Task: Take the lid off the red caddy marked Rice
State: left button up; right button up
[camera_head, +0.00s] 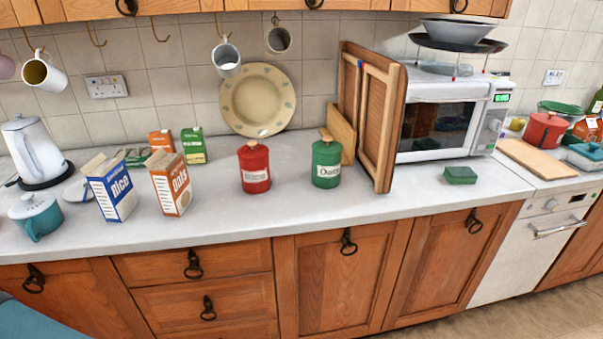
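A red caddy (255,172) stands upright on the worktop, left of a green caddy (326,168). Neither of my grippers is in view.
Wooden boards (372,115) lean right of the green caddy, beside a microwave (445,118). The worktop (290,218) before the caddies is clear.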

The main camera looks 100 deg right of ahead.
aim_at(253, 151)
jog(key=k+z, duration=0.2)
jog(key=z, duration=0.15)
jog(key=k+l+z, duration=0.1)
jog(key=z, duration=2.55)
jog(key=l, duration=0.1)
